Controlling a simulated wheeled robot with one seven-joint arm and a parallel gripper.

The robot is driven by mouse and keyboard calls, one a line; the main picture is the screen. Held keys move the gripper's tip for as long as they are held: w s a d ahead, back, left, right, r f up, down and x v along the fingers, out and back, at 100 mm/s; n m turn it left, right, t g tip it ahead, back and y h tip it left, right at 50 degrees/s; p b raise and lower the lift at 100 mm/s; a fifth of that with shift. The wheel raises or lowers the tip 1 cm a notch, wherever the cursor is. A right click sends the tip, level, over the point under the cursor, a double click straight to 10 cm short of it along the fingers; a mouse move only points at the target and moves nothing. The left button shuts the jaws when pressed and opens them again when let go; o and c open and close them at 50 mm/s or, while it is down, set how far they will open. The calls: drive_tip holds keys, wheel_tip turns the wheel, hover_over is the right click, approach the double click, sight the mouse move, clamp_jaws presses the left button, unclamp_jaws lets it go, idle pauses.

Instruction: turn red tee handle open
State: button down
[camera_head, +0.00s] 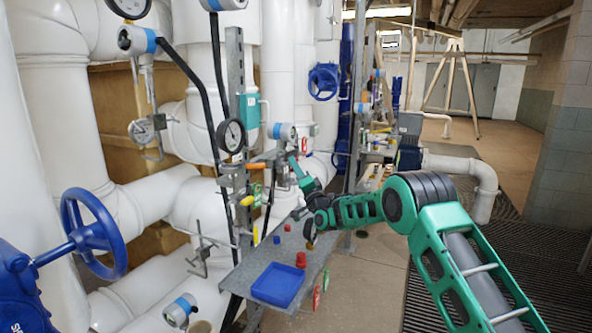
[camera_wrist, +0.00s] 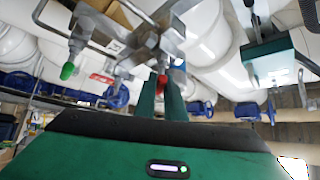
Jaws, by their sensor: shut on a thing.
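The red tee handle (camera_wrist: 162,80) shows in the wrist view as a small red piece between the tips of my gripper (camera_wrist: 162,95), below a grey metal valve fitting (camera_wrist: 155,45). My gripper is shut on it; the fingers hide most of the handle, so its angle cannot be told. In the head view my gripper (camera_head: 296,164) reaches up to the pipework at the middle, above the grey metal table. The red handle cannot be made out clearly there.
A green-tipped handle (camera_wrist: 67,71) hangs left of my fingers in the wrist view. In the head view, a gauge (camera_head: 231,136) and yellow handle (camera_head: 247,200) are left of my gripper. A blue tray (camera_head: 277,285) and red piece (camera_head: 301,260) rest on the table.

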drive_tip(key=n+y, duration=0.2)
drive_tip(key=n+g+y, duration=0.1)
drive_tip(key=n+y, duration=0.3)
drive_tip(key=n, duration=0.1)
drive_tip(key=shift+a+f, duration=0.1)
drive_tip(key=shift+f, duration=0.15)
drive_tip(key=n+g+y, duration=0.2)
drive_tip(key=n+g, duration=0.1)
drive_tip(key=n, duration=0.1)
drive_tip(key=n+g+y, duration=0.3)
drive_tip(key=n, duration=0.2)
drive_tip(key=shift+w+r, duration=0.15)
drive_tip(key=shift+w, duration=0.05)
drive_tip(key=shift+n+g+y, duration=0.4)
drive_tip(key=shift+n, duration=0.2)
drive_tip(key=shift+w+d+n+g+y, duration=0.1)
drive_tip(key=shift+w+n+g+y, duration=0.2)
drive_tip(key=shift+n+g, duration=0.4)
drive_tip(key=shift+w+d+n+g+y, duration=0.15)
drive_tip(key=shift+n+g+y, duration=0.25)
drive_tip(key=shift+n+g, duration=0.25)
drive_tip(key=c, duration=1.8)
unclamp_jaws()
drive_tip(key=shift+w+f, duration=0.1)
drive_tip(key=shift+f, duration=0.15)
drive_tip(key=shift+c, duration=0.2)
drive_tip(key=shift+a, duration=0.15)
drive_tip(key=shift+r, duration=0.1)
drive_tip(key=shift+r, duration=0.1)
